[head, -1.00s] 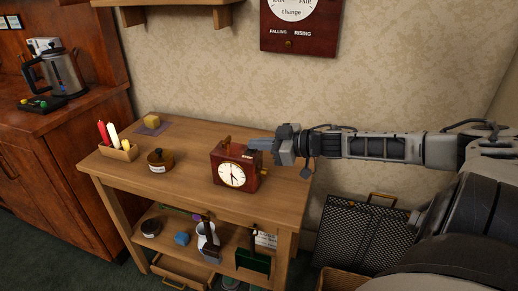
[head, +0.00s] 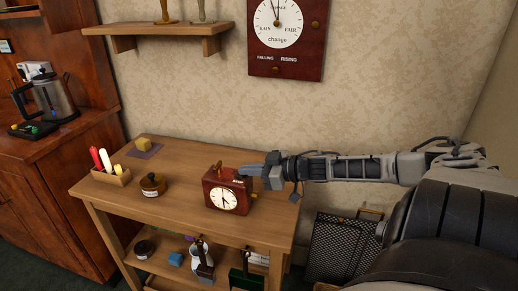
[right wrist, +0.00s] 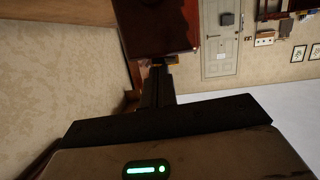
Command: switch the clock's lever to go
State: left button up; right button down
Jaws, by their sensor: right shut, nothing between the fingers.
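The clock (head: 213,189) is a red-brown box with a white round dial, standing on the wooden table. A small brown piece sticks up at its top, and a small label shows on its front at upper right. My right gripper (head: 246,171) comes in from the right, shut and empty, its fingertips at the clock's top right edge. In the right wrist view the shut fingers (right wrist: 157,84) point at the clock's dark red side (right wrist: 150,28). A small brass-coloured piece (right wrist: 172,59) shows by the fingertips; I cannot tell whether it is the lever or whether they touch.
On the table (head: 178,207) stand a candle box (head: 112,177), a lidded brown pot (head: 153,185) and a yellow block (head: 143,145). A wall shelf (head: 155,42) and a barometer (head: 287,67) are above.

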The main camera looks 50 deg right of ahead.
notch_tip(320, 180, up, 4)
jog(key=p, duration=0.3)
jog(key=shift+w+d+r+p, duration=0.1)
jog(key=shift+d+r+p, duration=0.1)
jog(key=shift+p, duration=0.2)
pick_arm(q)
jog(key=shift+g+y, duration=0.3)
jog(key=shift+g, duration=0.1)
jog(key=r+p, duration=0.1)
jog(key=a+r+p, duration=0.1)
jog(key=p, duration=0.1)
jog(key=r+p, duration=0.2)
jog(key=shift+s+a, duration=0.3)
jog(key=shift+a, duration=0.1)
pick_arm(e)
jog(key=v, duration=0.9)
jog(key=shift+s+d, duration=0.35)
jog(key=shift+d, duration=0.05)
pick_arm(q)
jog(key=shift+s, duration=0.1)
pick_arm(e)
jog(key=shift+f, duration=0.2)
